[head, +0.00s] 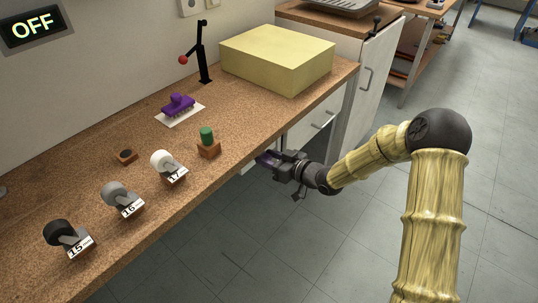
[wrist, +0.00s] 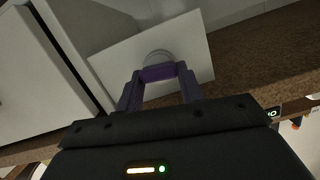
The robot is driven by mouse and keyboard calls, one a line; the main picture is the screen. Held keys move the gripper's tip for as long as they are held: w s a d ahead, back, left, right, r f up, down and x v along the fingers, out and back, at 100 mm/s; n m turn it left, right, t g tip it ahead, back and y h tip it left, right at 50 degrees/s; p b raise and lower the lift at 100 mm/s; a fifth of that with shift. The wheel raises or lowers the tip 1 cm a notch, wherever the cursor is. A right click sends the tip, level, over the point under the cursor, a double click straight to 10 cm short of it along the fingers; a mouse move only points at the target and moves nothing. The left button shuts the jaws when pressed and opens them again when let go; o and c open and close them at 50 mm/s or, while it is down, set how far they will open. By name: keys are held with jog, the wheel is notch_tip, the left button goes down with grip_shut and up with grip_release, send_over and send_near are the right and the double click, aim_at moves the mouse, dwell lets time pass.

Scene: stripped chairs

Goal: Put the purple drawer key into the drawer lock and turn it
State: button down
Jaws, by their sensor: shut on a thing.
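My gripper (head: 277,162) is below the bench's front edge, in front of the white drawers. It is shut on the purple drawer key (head: 266,157), of which only a small part shows in the head view. In the wrist view the key (wrist: 157,73) is a purple piece between the fingers. Just beyond it is the round grey drawer lock (wrist: 158,54) on a white drawer front (wrist: 112,60). The key overlaps the lock's lower edge in that view. I cannot tell whether its tip is inside the lock. The lock is hidden in the head view.
A purple handled thing on a white plate (head: 178,104), a green-topped block (head: 207,141), a yellow box (head: 283,58), a black post with a red knob (head: 203,55) and numbered levers (head: 168,168) stand on the bench. An OFF display (head: 33,29) is on the wall. The right-hand floor is open.

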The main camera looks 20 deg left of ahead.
jog(key=shift+w+m+g+y+p, duration=0.1)
jog(key=shift+m+g+y+p, duration=0.3)
jog(key=shift+m+p, duration=1.4)
jog(key=shift+n+p, duration=0.3)
jog(key=shift+p, duration=0.3)
jog(key=shift+m+p, duration=0.4)
jog(key=shift+w+d+m+p, duration=0.1)
jog(key=shift+m+p, duration=0.35)
jog(key=shift+m, duration=0.05)
jog(key=m+g+p, duration=0.1)
jog(key=m, duration=0.1)
jog(key=shift+f+m+y, duration=0.1)
jog(key=shift+m+y, duration=0.2)
jog(key=shift+f+m, duration=0.1)
jog(key=shift+m, duration=0.5)
